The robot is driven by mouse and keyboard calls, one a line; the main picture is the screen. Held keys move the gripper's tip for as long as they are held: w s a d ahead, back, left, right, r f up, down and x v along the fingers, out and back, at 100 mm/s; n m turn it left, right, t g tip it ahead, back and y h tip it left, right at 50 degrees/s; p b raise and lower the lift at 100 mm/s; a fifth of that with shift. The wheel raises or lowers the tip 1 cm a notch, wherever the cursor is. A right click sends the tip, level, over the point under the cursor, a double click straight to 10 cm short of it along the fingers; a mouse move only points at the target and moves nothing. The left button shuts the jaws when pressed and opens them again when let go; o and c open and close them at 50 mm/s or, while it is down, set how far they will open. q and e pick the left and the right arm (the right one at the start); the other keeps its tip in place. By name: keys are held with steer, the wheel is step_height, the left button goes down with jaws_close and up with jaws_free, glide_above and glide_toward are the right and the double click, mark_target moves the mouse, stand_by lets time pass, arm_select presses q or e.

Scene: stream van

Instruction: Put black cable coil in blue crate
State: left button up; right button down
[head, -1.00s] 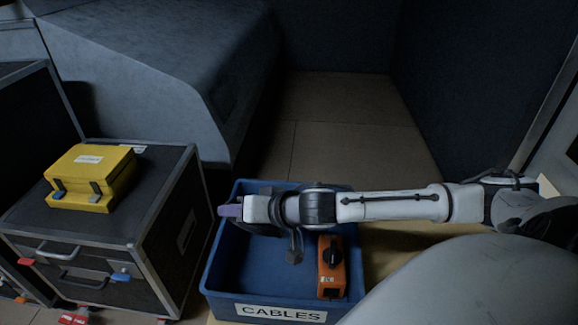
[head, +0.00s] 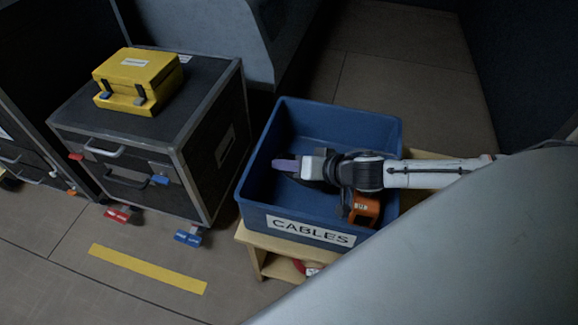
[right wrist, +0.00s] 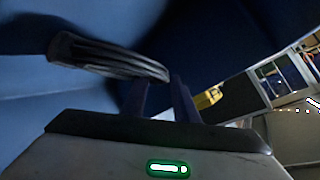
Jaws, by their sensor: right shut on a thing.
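The blue crate (head: 265,160) labelled CABLES stands on a light wooden stand. My right gripper (head: 286,165) reaches from the right over the crate, its purple fingers pointing left within the crate's outline. In the right wrist view the black cable coil (right wrist: 105,58) shows as a bundle of dark strands, with one end at my fingers (right wrist: 160,97). The gripper is shut on the coil, and blue crate walls surround it there. In the head view I cannot make out the coil, and its exact height above the crate floor is unclear. My left gripper is not in view.
An orange device (head: 364,210) lies in the crate at the right, partly under my arm. A black flight case (head: 150,130) with a yellow box (head: 137,80) on top stands left of the crate. Yellow tape (head: 147,269) marks the open floor in front.

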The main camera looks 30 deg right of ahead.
steer(key=shift+r, duration=0.1)
steer(key=c, duration=1.4)
jaws_free()
arm_select(q)
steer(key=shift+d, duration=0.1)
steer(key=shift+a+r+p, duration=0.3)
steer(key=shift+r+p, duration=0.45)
steer(key=shift+p, duration=1.2)
arm_select(e)
steer(key=shift+v, duration=6)
